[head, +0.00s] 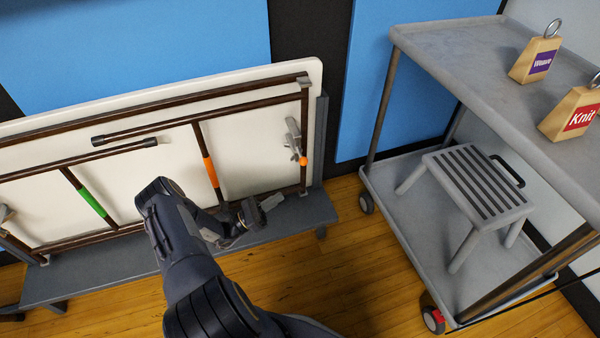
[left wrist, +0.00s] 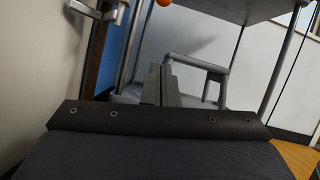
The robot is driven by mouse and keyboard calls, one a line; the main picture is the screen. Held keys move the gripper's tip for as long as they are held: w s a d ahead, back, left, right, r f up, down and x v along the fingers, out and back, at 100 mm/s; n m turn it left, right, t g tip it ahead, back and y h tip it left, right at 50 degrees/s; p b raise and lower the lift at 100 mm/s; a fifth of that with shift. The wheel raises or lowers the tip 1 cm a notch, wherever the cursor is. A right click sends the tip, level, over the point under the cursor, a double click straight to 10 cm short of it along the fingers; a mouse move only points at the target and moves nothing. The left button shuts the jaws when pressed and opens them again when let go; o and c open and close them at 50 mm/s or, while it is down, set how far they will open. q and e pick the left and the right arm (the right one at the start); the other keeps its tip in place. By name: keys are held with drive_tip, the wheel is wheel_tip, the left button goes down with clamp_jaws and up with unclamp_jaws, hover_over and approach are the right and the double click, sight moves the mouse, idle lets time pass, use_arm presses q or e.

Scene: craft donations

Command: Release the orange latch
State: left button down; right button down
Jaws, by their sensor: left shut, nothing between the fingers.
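A folded cream table (head: 262,160) with dark brown legs stands on its edge. A grey metal latch (head: 292,135) with an orange ball end (head: 303,161) sits near the table's right end. The ball end also shows at the top edge of the left wrist view (left wrist: 165,3). One leg has an orange band (head: 210,172), another a green band (head: 91,203). My left gripper (head: 270,202) is below and left of the latch in the head view, apart from it. Its fingers (left wrist: 160,82) are shut and empty. My right gripper is not in view.
The table rests on a low grey bench (head: 110,265). At right stands a grey cart (head: 425,55) with a step stool (head: 478,185) on its lower shelf and "Weave" (head: 536,58) and "Knit" (head: 572,112) blocks on top. Wooden floor is clear between bench and cart.

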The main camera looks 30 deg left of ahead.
sight(301, 162)
use_arm(q)
drive_tip(key=w+d+r+b, duration=0.1)
drive_tip(key=w+d+r, duration=0.3)
drive_tip(key=w+r, duration=0.3)
drive_tip(key=shift+d+r, duration=0.15)
drive_tip(key=shift+r, duration=0.4)
drive_tip(key=shift+w, duration=0.1)
wheel_tip(301, 162, up, 4)
drive_tip(key=shift+r+p, duration=0.1)
drive_tip(key=shift+p, duration=1.05)
